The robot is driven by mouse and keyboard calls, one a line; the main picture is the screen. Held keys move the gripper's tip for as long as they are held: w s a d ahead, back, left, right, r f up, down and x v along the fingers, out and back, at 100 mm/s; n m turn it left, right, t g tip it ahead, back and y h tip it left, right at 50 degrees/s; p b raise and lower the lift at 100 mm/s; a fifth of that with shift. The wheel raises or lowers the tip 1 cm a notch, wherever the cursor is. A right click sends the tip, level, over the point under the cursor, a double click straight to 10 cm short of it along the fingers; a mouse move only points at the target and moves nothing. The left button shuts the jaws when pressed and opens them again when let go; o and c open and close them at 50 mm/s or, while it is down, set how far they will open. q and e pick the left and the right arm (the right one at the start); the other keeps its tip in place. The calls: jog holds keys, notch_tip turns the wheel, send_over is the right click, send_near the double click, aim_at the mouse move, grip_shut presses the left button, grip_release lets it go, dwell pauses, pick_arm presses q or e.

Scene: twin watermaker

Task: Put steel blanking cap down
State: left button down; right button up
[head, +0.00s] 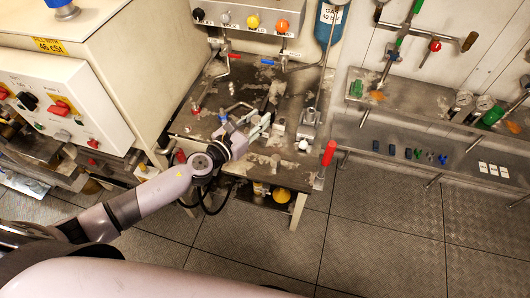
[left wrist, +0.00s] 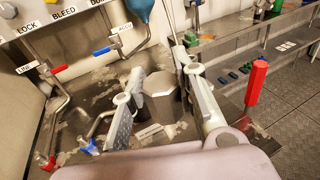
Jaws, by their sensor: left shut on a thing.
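My left gripper (head: 262,124) reaches over the worn steel bench (head: 240,97) in the head view. In the left wrist view, the left gripper (left wrist: 163,82) has its two pale fingers on either side of a grey metal cylinder, which looks like the steel blanking cap (left wrist: 161,97). The gripper is shut on it. The cap looks upright and low over the bench top; I cannot tell whether it touches. In the head view I cannot pick the cap out clearly among the fingers and grey fittings. My right gripper is not in view.
A red-handled post (head: 328,153) stands at the bench's right front corner. Grey fittings (head: 310,118) stand right of the gripper. A blue cylinder (head: 328,20) hangs behind. A white control box (head: 65,100) is at left. A shelf at right holds small coloured parts (head: 407,152).

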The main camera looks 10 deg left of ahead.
pick_arm(q)
jog(key=shift+w+d+r, duration=0.1)
jog(key=shift+w+r, duration=0.1)
jog(key=shift+w, duration=0.5)
jog(key=shift+h, duration=0.3)
notch_tip(320, 180, down, 16)
jog(key=b, duration=1.4)
jog(key=shift+w+r+b, duration=0.15)
jog(key=shift+r+b, duration=0.05)
jog(key=shift+b, duration=0.1)
notch_tip(320, 180, down, 5)
jog(key=b, duration=0.4)
jog(key=shift+r, duration=0.2)
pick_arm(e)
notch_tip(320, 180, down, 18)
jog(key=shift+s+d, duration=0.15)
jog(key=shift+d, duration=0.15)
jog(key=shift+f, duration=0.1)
pick_arm(q)
jog(key=c, duration=1.6)
grip_release()
jog(key=shift+o, duration=0.2)
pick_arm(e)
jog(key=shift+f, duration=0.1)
